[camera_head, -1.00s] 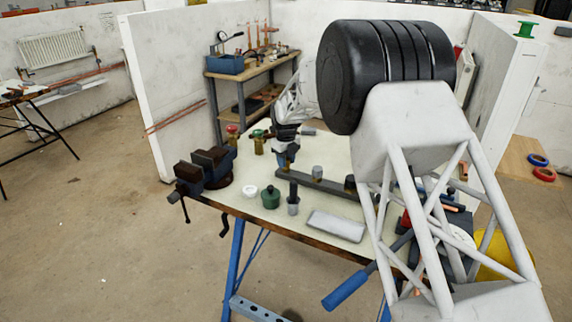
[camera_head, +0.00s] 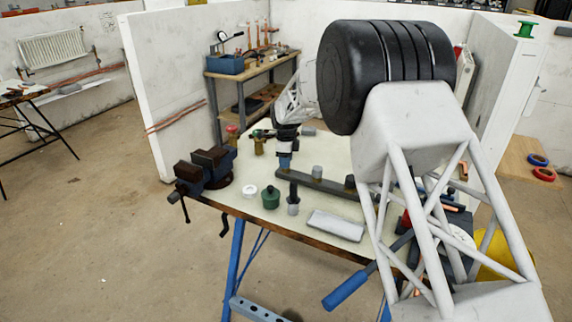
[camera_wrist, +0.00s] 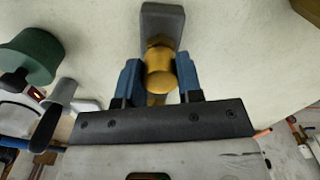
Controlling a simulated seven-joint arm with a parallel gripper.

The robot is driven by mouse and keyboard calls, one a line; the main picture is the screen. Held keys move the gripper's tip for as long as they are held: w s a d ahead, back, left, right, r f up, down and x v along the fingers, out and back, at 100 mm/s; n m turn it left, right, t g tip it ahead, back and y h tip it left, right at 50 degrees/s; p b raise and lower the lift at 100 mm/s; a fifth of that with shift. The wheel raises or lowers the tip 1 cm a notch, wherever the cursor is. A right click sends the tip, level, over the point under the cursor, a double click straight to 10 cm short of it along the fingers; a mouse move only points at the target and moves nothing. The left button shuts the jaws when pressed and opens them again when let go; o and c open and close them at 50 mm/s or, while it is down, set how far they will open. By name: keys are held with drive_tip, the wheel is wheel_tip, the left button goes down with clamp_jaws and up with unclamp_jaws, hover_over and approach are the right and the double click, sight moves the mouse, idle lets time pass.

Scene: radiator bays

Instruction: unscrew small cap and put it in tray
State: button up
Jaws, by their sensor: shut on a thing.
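My gripper (camera_head: 285,163) is over the left end of a dark grey bar on the workbench. In the wrist view, its blue fingers (camera_wrist: 159,80) are shut on a round brass-coloured piece (camera_wrist: 160,72) above the bar's end (camera_wrist: 162,20). I cannot tell whether this piece is the small cap or whether it is still joined to the part below. The fingers hide the piece in the head view. The light grey rectangular tray (camera_head: 336,226) lies flat and looks empty near the bench's front edge.
A vise (camera_head: 205,168) stands at the bench's left corner. A green pot (camera_head: 270,197) and a white ring (camera_head: 249,191) are left of the tray; the pot also shows in the wrist view (camera_wrist: 32,55). A red-topped valve (camera_head: 232,133) is behind.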

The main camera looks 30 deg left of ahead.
drive_tip(key=n, duration=0.3)
drive_tip(key=shift+n, duration=0.4)
drive_tip(key=n, duration=0.3)
drive_tip(key=shift+n, duration=0.3)
drive_tip(key=n, duration=0.6)
drive_tip(key=shift+n, duration=0.3)
drive_tip(key=n, duration=0.9)
drive_tip(key=shift+r, duration=0.1)
drive_tip(key=o, duration=0.9)
drive_tip(key=shift+c, duration=0.2)
